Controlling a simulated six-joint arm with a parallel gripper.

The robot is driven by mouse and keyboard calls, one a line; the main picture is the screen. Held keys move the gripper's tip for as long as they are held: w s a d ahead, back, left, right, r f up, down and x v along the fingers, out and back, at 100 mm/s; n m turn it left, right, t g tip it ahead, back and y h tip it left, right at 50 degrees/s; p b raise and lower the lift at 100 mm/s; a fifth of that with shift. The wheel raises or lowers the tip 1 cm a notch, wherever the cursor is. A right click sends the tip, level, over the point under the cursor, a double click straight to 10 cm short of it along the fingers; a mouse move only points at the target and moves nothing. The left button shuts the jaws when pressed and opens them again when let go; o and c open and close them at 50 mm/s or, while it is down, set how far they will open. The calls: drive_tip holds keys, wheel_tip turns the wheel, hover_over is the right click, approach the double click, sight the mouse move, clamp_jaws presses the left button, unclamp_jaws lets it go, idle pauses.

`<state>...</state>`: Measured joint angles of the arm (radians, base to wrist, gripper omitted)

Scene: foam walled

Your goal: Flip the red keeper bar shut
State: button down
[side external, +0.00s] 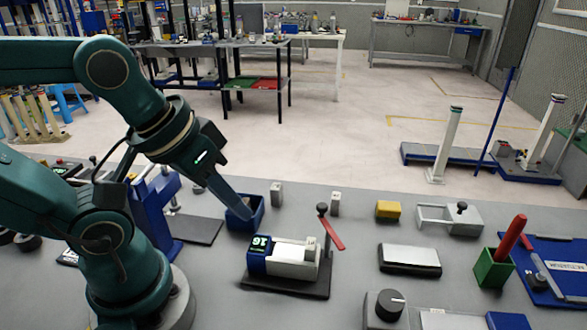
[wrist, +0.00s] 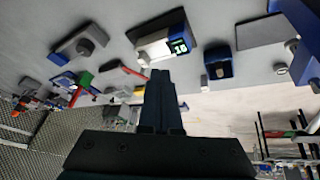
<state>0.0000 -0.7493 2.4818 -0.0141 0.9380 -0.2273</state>
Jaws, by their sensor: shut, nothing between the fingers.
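The red keeper bar (side external: 333,234) is at the right end of a device with a white body (side external: 296,262) and a blue end block marked 16 (side external: 259,256), on a dark base plate. The bar slants down to the right, swung out from the body, beside a post with a black knob (side external: 322,208). My gripper (side external: 247,213) is shut and empty, above the table to the left of the device, in front of or over a small blue bin (side external: 240,222). In the wrist view, my gripper (wrist: 160,74) points toward the device (wrist: 163,45), and the red bar (wrist: 132,71) shows left of the fingertips.
Two small grey blocks (side external: 277,194) (side external: 335,203) stand behind the device. A yellow block (side external: 388,210), a silver-topped block (side external: 410,258) and a green holder with a red handle (side external: 494,267) are to the right.

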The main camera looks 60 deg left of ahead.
drive_tip(key=w+a+r+n+g+h, duration=0.1)
drive_tip(key=w+a+r+n, duration=0.1)
drive_tip(key=n, duration=1)
drive_tip(key=w+a+r+n+g+h, duration=0.1)
drive_tip(key=w+a+n, duration=0.4)
drive_tip(key=n, duration=0.8)
drive_tip(key=shift+w+a+r+g, duration=0.2)
drive_tip(key=shift+w+r+g, duration=0.2)
drive_tip(key=shift+w+r, duration=0.45)
drive_tip(key=shift+f, duration=0.1)
drive_tip(key=w+d+f, duration=0.2)
drive_tip(key=f, duration=0.3)
drive_tip(key=w+d+f, duration=0.2)
drive_tip(key=w+f, duration=0.1)
drive_tip(key=f, duration=0.2)
drive_tip(key=shift+d+f, duration=0.15)
drive_tip(key=shift+d, duration=0.15)
